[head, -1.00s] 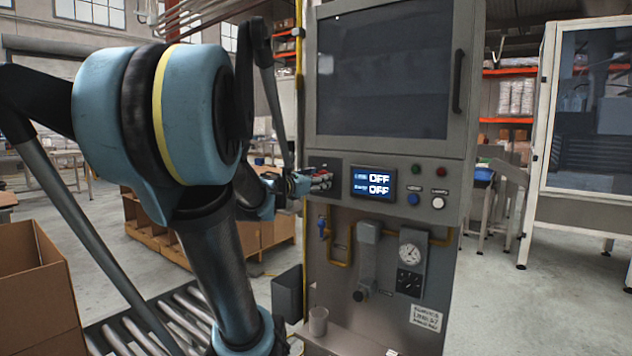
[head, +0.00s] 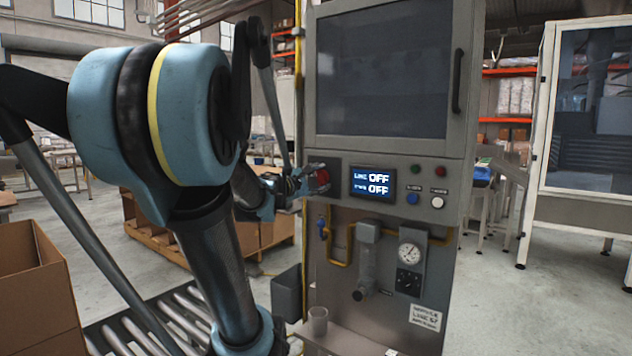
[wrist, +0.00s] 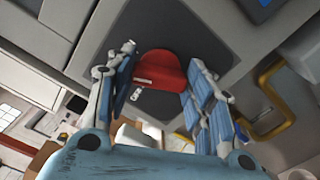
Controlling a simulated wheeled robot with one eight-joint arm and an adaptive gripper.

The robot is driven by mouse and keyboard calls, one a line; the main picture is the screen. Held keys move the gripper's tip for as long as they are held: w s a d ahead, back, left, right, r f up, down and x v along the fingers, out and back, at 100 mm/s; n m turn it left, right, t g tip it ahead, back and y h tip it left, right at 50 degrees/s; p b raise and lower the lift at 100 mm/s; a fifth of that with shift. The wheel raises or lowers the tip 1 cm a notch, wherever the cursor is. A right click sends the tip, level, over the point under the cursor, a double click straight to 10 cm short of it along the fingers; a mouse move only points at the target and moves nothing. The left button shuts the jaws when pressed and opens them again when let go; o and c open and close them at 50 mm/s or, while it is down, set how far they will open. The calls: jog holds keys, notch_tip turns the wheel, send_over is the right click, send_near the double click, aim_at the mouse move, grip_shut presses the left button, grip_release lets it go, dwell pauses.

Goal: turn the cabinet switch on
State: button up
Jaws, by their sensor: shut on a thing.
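The grey cabinet (head: 340,165) stands in the middle of the head view. Its switch is a red knob (head: 322,177) on a dark plate at the left of the control panel. The red knob (wrist: 158,68) shows between the blue finger pads in the wrist view. My gripper (head: 303,183) reaches the knob from the left, and in the wrist view my gripper (wrist: 157,75) is shut on it. The lower part of the knob is partly hidden by the fingers. The panel display (head: 373,184) reads OFF on both lines.
Blue (head: 413,199) and white (head: 438,202) buttons sit right of the display. Yellow pipes, a gauge (head: 409,254) and a grey valve body (head: 366,262) lie below. A cardboard box (head: 35,300) and roller conveyor (head: 170,318) stand at the lower left.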

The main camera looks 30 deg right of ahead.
jog(key=m, duration=0.4)
jog(key=shift+a+f+m, duration=0.1)
jog(key=shift+f+m, duration=0.05)
jog(key=shift+m, duration=0.25)
dwell(0.4)
jog(key=o, duration=1.1)
jog(key=shift+c, duration=0.2)
jog(key=v, duration=1.2)
jog(key=shift+w+f, duration=0.1)
